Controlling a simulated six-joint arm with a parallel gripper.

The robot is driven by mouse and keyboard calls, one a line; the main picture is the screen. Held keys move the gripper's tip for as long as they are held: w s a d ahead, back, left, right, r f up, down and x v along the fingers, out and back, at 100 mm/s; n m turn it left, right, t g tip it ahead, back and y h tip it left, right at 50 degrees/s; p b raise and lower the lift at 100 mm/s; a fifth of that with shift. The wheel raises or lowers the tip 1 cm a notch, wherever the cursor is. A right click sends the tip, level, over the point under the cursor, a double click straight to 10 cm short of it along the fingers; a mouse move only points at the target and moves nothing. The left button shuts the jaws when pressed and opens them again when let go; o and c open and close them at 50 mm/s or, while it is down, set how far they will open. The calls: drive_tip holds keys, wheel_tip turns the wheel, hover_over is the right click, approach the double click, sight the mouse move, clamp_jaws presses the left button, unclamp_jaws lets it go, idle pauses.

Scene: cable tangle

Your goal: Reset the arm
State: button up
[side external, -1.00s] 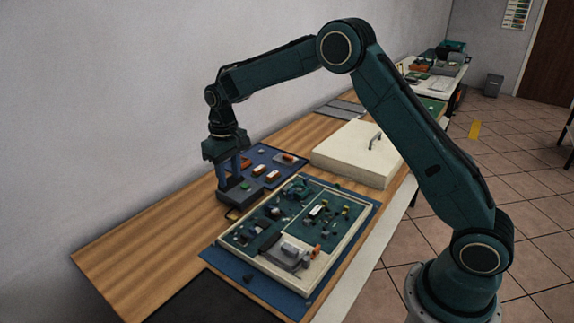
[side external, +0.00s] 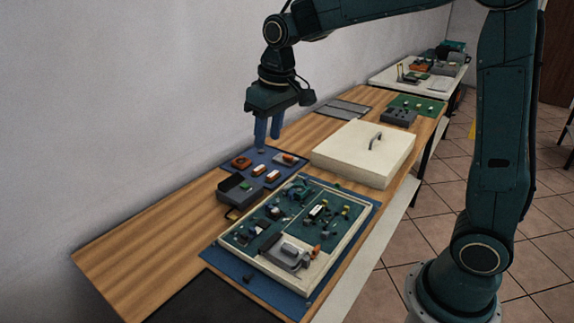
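My gripper (side external: 267,143) hangs fingers-down above the back of the blue mat (side external: 290,152). Its two blue fingers stand a little apart, with nothing visible between them. A small grey-blue piece (side external: 261,151) lies close under one fingertip in the picture; I cannot tell the height between them. The open grey box (side external: 235,196) sits at the mat's left end with a green piece (side external: 245,185) in it. My arm reaches across from the right, its upper part cut off by the top edge.
Orange and white parts (side external: 259,170) lie on the mat. In front is a cream-framed tray (side external: 318,272) of boards and components. A cream lid (side external: 360,155) with a dark handle lies behind it. Bare wood (side external: 150,240) is free at left; the wall is close behind.

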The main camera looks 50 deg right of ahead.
drive_tip(key=s+r+t, duration=0.1)
drive_tip(key=s+t, duration=0.2)
drive_tip(key=s, duration=2.1)
drive_tip(key=shift+s+d+r, duration=0.15)
drive_tip(key=shift+d+r, duration=0.05)
drive_tip(key=shift+d, duration=0.05)
